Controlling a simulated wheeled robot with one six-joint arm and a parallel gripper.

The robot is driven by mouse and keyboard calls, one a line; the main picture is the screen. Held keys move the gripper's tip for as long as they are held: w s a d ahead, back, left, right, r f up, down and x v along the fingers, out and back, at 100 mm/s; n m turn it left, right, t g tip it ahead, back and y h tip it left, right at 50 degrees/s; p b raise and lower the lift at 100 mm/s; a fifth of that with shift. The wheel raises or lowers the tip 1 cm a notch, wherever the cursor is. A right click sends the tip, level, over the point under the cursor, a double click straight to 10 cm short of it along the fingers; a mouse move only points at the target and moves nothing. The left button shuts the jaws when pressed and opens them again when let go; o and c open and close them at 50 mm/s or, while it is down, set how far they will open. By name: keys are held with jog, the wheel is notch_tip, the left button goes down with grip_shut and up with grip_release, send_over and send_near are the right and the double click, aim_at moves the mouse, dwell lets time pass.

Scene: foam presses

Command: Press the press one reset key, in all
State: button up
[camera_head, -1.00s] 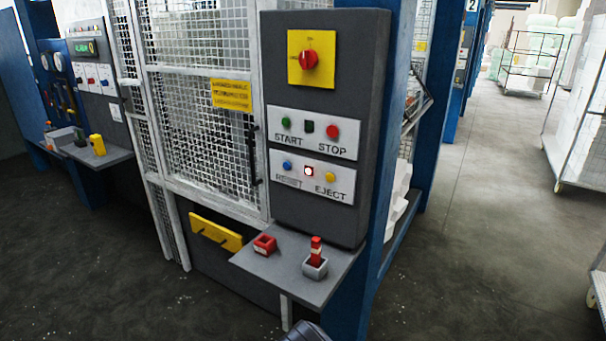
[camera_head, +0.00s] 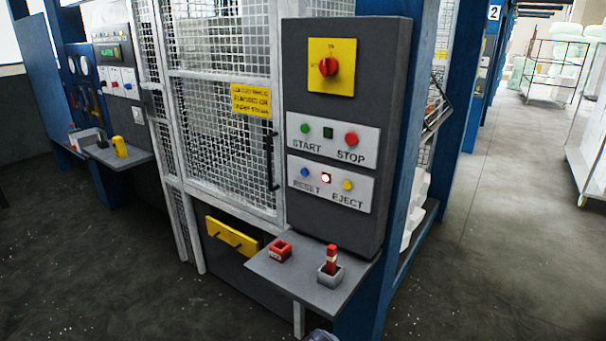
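The press control panel (camera_head: 345,225) is a dark grey box on a blue post, right of centre. Its blue reset key (camera_head: 304,172) sits above the word RESET on the lower white plate. A lit red-white lamp (camera_head: 326,178) is beside it, then a yellow EJECT button (camera_head: 348,185). The upper plate has a green START button (camera_head: 305,128) and a red STOP button (camera_head: 351,139). A red rotary switch (camera_head: 328,67) is on a yellow plate at the top. Only a small dark piece at the bottom edge may be my arm; my gripper does not show.
A mesh door (camera_head: 225,130) stands left. Another station (camera_head: 110,90) is at far left. Open floor (camera_head: 490,200) lies right.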

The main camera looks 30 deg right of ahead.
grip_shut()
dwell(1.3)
